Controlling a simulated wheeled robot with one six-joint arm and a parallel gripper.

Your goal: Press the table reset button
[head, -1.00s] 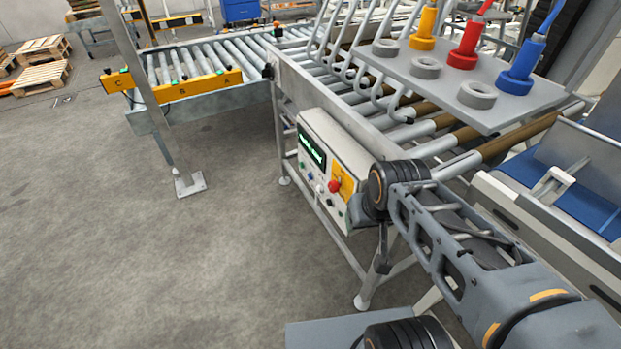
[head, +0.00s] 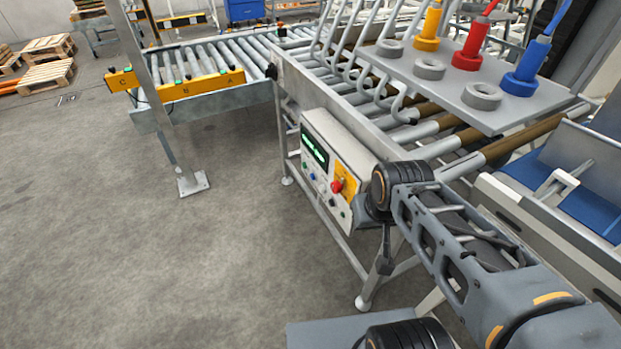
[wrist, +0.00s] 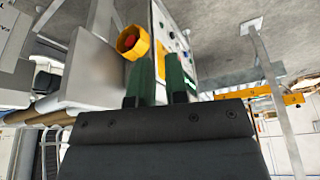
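The control box (head: 348,150) is mounted on the side of the roller table (head: 330,100). Its face has a dark display (head: 314,150), a red mushroom button (head: 337,184) on a yellow plate, and small blue, white, green and black buttons. No label is readable, so I cannot tell which is the reset button. In the wrist view the red button (wrist: 129,41) in its yellow surround is left of my fingers and the small buttons (wrist: 174,36) lie beyond them. My gripper (wrist: 160,80) has green fingertips with a narrow empty gap, apart from the panel. My arm hides the gripper in the head view.
A grey shelf (head: 450,95) with yellow, red and blue tools overhangs the rollers. A post (head: 160,110) stands on the floor at left, near a yellow-fronted conveyor (head: 190,86). The table leg (head: 366,294) is below my arm.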

